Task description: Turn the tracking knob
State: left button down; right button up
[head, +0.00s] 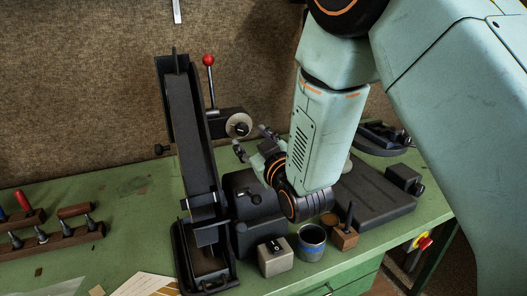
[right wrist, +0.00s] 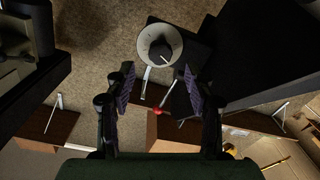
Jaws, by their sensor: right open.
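The tracking knob (head: 240,128) is a small black knob on a pale round dial, on the right side of the upright belt grinder (head: 183,125). In the right wrist view the knob (right wrist: 160,51) shows straight ahead, just beyond the fingertips and roughly centred between them. My right gripper (head: 255,142) is open and empty, below and to the right of the dial in the head view, apart from it. Its two ridged fingers (right wrist: 157,82) stand on either side in the wrist view. My left gripper is not in view.
A red-ball lever (head: 209,61) rises behind the dial. On the green bench (head: 125,215) stand a switch box (head: 276,262), a blue-rimmed cup (head: 312,243) and a wooden block with a tool (head: 344,237). Tool racks (head: 62,240) lie at the left.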

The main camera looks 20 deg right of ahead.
jog(key=s, duration=0.7)
jog(key=shift+d, duration=0.25)
jog(key=shift+w, duration=0.2)
jog(key=shift+s, duration=0.15)
